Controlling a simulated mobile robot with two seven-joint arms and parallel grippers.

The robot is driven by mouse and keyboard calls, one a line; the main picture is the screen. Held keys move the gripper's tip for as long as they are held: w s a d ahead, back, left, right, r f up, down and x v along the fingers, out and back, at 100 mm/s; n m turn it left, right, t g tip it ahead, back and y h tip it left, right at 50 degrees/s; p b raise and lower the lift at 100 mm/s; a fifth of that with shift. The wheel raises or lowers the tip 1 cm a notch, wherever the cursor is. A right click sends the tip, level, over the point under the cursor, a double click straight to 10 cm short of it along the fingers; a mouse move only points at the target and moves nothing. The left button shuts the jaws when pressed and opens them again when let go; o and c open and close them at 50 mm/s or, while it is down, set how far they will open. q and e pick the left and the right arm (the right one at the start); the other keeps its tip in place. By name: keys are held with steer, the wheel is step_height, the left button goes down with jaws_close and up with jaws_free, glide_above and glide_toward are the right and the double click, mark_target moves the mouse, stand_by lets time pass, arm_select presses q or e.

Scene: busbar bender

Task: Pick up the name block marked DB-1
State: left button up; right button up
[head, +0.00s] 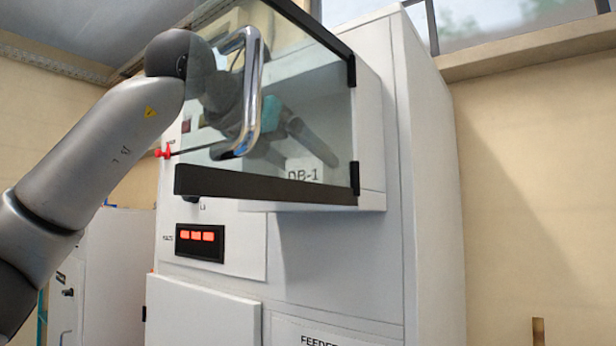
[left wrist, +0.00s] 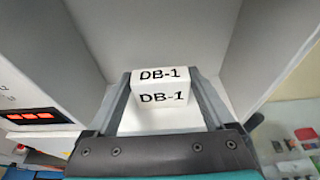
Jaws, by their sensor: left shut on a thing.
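The white name block (head: 303,174) bears the black letters DB-1. In the head view it shows through the tinted glass, low in an open white box. In the left wrist view the name block (left wrist: 162,97) shows DB-1 twice, one marking above the other. My left gripper (head: 312,155) reaches into the box behind the glass. In the left wrist view my left gripper (left wrist: 165,85) has one finger on each side of the block and is shut on it. I cannot tell whether the block touches the box floor. My right gripper is not in view.
A tinted glass door (head: 215,150) with a chrome handle (head: 252,90) and dark frame stands in front of my left arm. White box walls (left wrist: 75,55) flank the gripper. Below is a red-lit display (head: 200,236) on the white cabinet (head: 330,270).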

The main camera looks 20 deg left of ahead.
arm_select(q)
steer(key=c, duration=0.5)
steer(key=shift+r, duration=0.2)
